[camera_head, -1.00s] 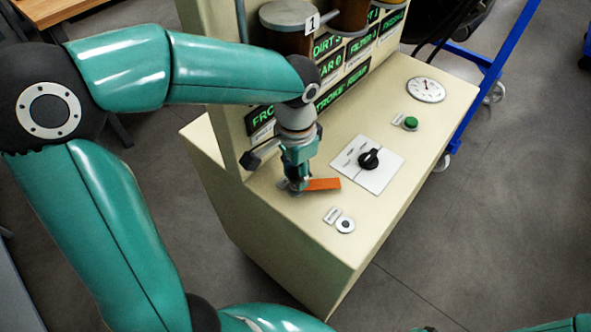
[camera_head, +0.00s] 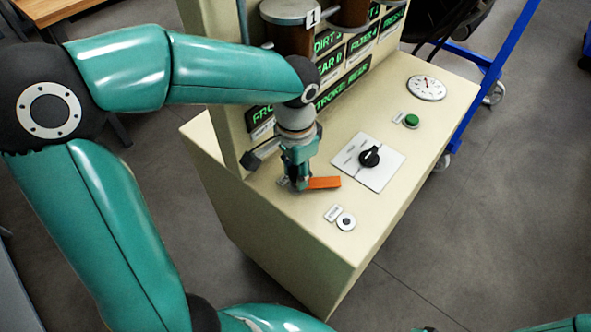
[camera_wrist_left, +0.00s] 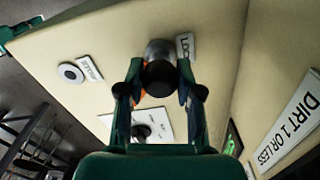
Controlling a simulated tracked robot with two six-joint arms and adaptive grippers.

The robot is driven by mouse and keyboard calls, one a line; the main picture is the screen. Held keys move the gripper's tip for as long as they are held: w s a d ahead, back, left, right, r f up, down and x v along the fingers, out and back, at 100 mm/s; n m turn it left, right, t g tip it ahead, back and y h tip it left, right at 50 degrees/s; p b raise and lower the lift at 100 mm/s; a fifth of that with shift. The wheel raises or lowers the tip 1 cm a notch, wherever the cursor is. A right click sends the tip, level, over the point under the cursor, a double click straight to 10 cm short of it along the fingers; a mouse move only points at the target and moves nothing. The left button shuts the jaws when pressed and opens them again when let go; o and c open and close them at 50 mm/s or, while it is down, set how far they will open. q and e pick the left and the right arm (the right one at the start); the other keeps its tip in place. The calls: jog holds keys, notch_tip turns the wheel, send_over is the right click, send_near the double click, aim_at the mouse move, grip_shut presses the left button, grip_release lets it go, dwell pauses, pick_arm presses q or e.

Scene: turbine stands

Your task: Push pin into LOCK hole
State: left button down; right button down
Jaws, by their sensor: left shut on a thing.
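My left gripper (camera_head: 299,184) points down at the top of the cream cabinet (camera_head: 260,215). In the left wrist view its two fingers (camera_wrist_left: 158,82) are closed on either side of a dark round pin head (camera_wrist_left: 159,77). A grey round piece (camera_wrist_left: 160,50) shows just beyond the head, beside the LOCK label (camera_wrist_left: 185,47). I cannot tell how deep the pin sits, and the LOCK hole itself is hidden. An orange tab (camera_head: 323,183) sticks out to the right of the fingers. My right gripper is not in view.
A second ringed hole (camera_head: 345,222) with its label lies nearer the front edge. A black selector knob (camera_head: 369,156), a green button (camera_head: 411,121) and a gauge (camera_head: 426,88) stand to the right. An upright panel with lit signs (camera_head: 342,88) and cylinders (camera_head: 290,30) rises behind.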

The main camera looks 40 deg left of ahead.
pick_arm(q)
jog(key=shift+s+f, duration=0.2)
jog(key=shift+f, duration=0.2)
jog(key=c, duration=0.8)
grip_release()
jog(key=shift+w, duration=0.15)
jog(key=shift+o, duration=0.4)
jog(key=shift+r, duration=0.1)
jog(key=shift+o, duration=0.8)
jog(key=shift+r, duration=0.2)
notch_tip(320, 180, up, 7)
jog(key=p, duration=0.6)
jog(key=shift+f, duration=0.1)
